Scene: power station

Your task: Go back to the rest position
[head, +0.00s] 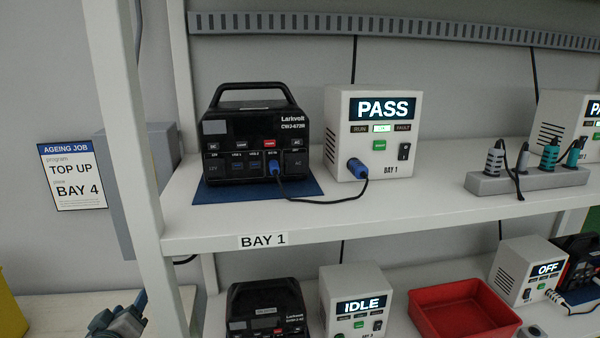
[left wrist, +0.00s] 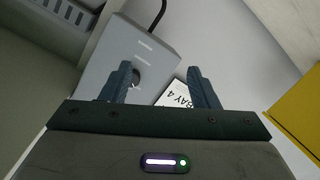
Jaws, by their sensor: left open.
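My left gripper (head: 122,318) shows at the bottom left of the head view, partly cut off by the frame edge, in front of the lower shelf's left end. In the left wrist view my left gripper (left wrist: 159,70) has its two dark fingers apart with nothing between them. Beyond the fingers are a grey wall box (left wrist: 125,55) with a round dark knob and a white sign (left wrist: 176,94) reading BAY 4. My right gripper is in neither view.
A black power station (head: 255,130) sits on a blue mat (head: 215,195), cabled to a white tester (head: 372,150) showing PASS. Below are an IDLE tester (head: 352,305) and a red tray (head: 465,310). A shelf post (head: 130,130) stands right of the wall sign (head: 73,175).

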